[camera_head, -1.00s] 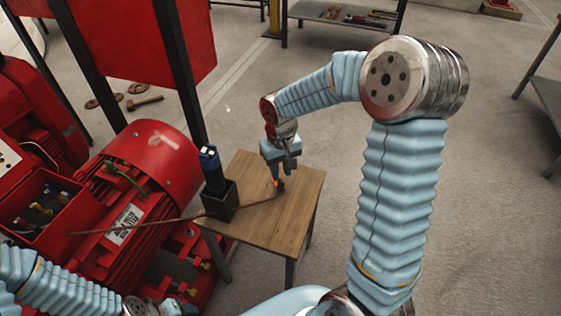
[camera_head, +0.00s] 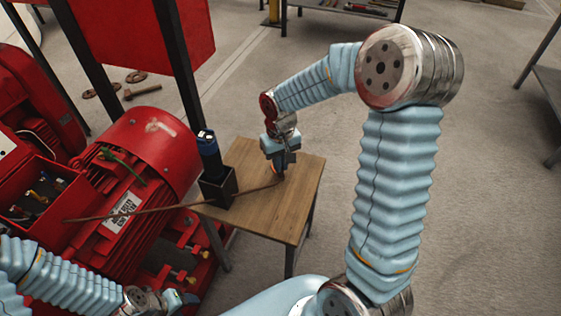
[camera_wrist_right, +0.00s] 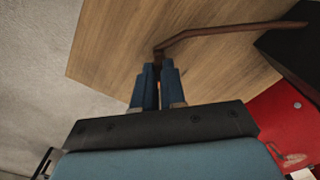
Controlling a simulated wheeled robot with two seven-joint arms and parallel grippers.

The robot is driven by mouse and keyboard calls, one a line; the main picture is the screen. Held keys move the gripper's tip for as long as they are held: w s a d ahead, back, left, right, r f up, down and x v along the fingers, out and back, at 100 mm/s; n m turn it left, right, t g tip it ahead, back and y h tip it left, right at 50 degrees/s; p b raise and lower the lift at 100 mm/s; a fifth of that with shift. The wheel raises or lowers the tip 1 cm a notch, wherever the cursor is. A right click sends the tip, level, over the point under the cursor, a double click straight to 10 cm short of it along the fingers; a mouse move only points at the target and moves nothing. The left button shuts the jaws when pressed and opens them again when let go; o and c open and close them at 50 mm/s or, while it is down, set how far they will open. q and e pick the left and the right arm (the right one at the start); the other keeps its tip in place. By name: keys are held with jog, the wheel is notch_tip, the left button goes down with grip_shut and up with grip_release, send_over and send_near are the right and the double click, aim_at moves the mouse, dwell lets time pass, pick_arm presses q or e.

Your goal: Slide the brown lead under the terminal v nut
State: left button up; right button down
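The brown lead (camera_head: 152,210) runs from near the terminal box (camera_head: 20,208) across the red motor to the small wooden table. Its table end shows in the wrist view (camera_wrist_right: 222,31), bending to my right fingertips. My right gripper (camera_head: 279,172) is low over the table at that end. In the right wrist view its blue fingers (camera_wrist_right: 158,68) are close together, with the lead's end between their tips. My left gripper (camera_head: 180,298) is partly in view at the bottom, apart from the lead; its fingers are unclear. The terminals in the box are small; I cannot tell which is V.
A dark holder (camera_head: 218,188) with a blue-black tool (camera_head: 208,150) stands on the wooden table (camera_head: 262,218) beside the lead. The red motor (camera_head: 150,160) and a dark post (camera_head: 178,75) stand left. The floor right of the table is clear.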

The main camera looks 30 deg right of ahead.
jog(key=shift+r+p, duration=1.1)
jog(key=shift+r, duration=0.5)
notch_tip(320, 180, up, 7)
jog(key=shift+f, duration=0.15)
